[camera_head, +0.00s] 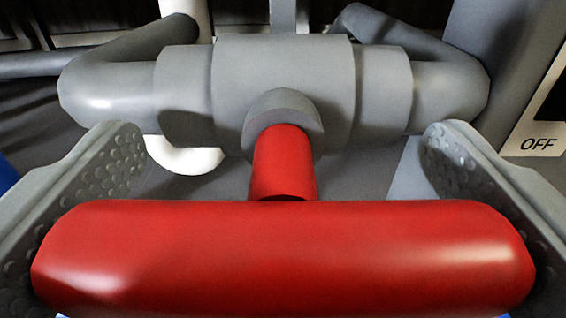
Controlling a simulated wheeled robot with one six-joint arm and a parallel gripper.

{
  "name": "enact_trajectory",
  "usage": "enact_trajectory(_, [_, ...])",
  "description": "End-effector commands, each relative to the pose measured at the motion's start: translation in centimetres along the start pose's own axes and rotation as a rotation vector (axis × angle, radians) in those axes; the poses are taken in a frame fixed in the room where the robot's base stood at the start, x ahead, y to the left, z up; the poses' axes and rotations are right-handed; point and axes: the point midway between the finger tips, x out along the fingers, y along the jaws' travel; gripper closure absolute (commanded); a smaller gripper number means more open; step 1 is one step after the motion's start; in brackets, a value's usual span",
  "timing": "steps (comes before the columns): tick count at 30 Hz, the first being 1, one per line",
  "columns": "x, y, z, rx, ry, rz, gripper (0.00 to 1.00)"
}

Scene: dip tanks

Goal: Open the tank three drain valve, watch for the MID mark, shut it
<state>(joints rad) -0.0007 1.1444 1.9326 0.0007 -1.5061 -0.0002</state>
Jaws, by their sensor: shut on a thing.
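A red T-shaped valve handle (285,255) lies level across the lower part of the view. Its short red stem (283,165) runs back to a grey valve body (283,85) on a grey pipe. My gripper (282,215) has one finger at each end of the red bar and is shut on it; the dimpled pads face its two ends. No tank, liquid level or MID mark is in view. I cannot tell a tank number from this view.
Grey pipe bends (105,90) run back on both sides of the valve. A white pipe (185,150) passes behind it. A plate reading OFF (537,143) is at the right edge, beside a grey post (500,65). The background is dark.

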Motion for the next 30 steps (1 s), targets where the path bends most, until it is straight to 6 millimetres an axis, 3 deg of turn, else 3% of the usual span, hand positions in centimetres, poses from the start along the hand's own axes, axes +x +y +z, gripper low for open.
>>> enact_trajectory(14, [0.01,0.00,0.00,0.093,0.000,0.000,0.32])
enact_trajectory(30, [0.00,0.01,0.01,0.564,0.000,0.000,0.32])
